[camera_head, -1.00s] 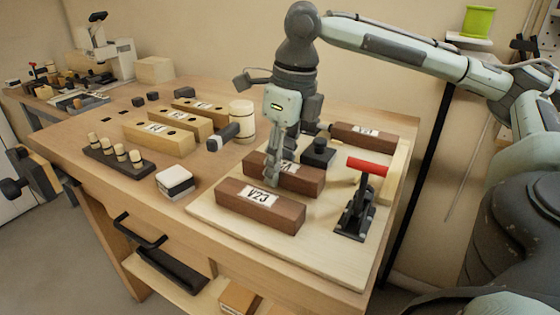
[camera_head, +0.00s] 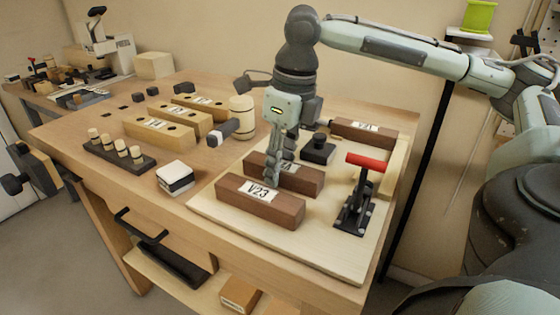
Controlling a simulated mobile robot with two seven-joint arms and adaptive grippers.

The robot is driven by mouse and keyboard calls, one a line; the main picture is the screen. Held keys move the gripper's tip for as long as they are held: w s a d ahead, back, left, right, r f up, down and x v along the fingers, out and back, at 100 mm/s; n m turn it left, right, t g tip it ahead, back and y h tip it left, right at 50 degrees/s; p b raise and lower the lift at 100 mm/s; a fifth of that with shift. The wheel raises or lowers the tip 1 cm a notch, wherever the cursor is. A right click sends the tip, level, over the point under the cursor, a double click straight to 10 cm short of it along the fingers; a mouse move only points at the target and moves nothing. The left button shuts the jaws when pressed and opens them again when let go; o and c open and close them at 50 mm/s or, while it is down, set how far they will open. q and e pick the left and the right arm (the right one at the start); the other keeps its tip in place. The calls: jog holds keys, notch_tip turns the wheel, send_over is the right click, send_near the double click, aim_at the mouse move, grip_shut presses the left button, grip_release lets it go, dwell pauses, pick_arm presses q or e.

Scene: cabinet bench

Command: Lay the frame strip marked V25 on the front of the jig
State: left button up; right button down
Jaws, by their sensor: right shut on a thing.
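Three dark brown strips lie on the pale jig board (camera_head: 320,258). The front strip (camera_head: 258,203) is marked V23. The middle strip (camera_head: 305,182) has its label partly covered by my right gripper. The back strip (camera_head: 364,133) has a label too small to read. My right gripper (camera_head: 274,181) points down and is shut on the middle strip, which still appears low at the board. I cannot make out V25 on any strip. My left gripper is not in view.
A red-handled toggle clamp (camera_head: 358,195) stands at the board's right, and a black knob block (camera_head: 318,149) behind the middle strip. Left are a mallet (camera_head: 234,122), a black-and-white block (camera_head: 175,178), a peg rack (camera_head: 118,155) and pale holed strips (camera_head: 160,132).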

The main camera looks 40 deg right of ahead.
jog(key=shift+f, duration=0.1)
jog(key=c, duration=1)
grip_release()
jog(key=shift+o, duration=0.9)
jog(key=shift+s+d+r, duration=0.1)
jog(key=shift+s+r, duration=0.15)
jog(key=shift+r, duration=1.5)
jog(key=shift+s+r, duration=0.2)
jog(key=shift+r, duration=1.55)
jog(key=shift+w+f, duration=0.25)
jog(key=shift+f, duration=1.5)
jog(key=shift+w+f, duration=0.2)
jog(key=shift+f, duration=1.55)
